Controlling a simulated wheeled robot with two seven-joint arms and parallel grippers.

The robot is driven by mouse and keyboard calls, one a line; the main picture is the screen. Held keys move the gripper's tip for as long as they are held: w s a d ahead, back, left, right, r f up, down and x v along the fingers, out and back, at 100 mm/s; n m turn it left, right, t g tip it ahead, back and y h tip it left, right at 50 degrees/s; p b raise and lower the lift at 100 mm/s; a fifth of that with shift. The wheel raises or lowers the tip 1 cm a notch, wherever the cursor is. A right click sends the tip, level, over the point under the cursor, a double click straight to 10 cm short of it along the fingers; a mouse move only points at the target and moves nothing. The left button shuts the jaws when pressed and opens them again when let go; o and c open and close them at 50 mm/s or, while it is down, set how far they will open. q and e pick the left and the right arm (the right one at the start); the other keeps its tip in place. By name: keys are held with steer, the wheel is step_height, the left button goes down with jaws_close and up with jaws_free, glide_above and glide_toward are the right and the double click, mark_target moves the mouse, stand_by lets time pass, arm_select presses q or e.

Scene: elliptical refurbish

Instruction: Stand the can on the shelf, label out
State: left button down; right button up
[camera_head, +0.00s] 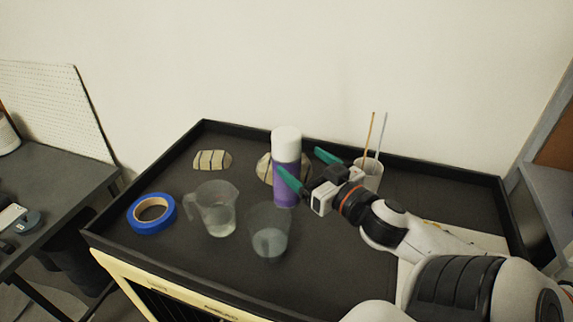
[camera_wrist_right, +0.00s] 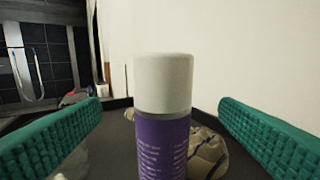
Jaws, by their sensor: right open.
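The can (camera_head: 286,184) is a tall purple cylinder with a white cap, standing upright on the dark, rimmed top (camera_head: 340,262). In the right wrist view the can (camera_wrist_right: 162,142) stands upright ahead, between the two spread fingers, with gaps on both sides. Small white print shows on the purple side towards that camera; its lower end is out of frame. No separate shelf can be made out. My left gripper is not in view.
A clear jug (camera_head: 217,212) and a clear cup (camera_head: 268,235) stand in front of the can. Blue tape (camera_head: 151,214) lies at the left. Wrapped stone-like bundles (camera_head: 211,160) lie behind. A cup (camera_head: 371,172) with sticks stands beyond my gripper. A pale wall rises behind.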

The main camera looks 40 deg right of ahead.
mark_target(295, 157)
steer(key=w, duration=0.2)
steer(key=shift+w+d+r, duration=0.1)
steer(key=shift+w+d, duration=0.05)
steer(key=shift+w, duration=0.25)
steer(key=shift+w+p, duration=0.3)
steer(key=shift+w, duration=0.35)
steer(key=w, duration=0.1)
steer(key=w+p, duration=0.1)
steer(key=w, duration=0.2)
steer(key=shift+d+r, duration=0.1)
steer(key=shift+d, duration=0.25)
steer(key=shift+w+p, duration=0.3)
steer(key=shift+s, duration=0.15)
steer(key=shift+c, duration=2)
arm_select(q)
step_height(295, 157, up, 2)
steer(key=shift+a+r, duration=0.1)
arm_select(e)
jaws_close()
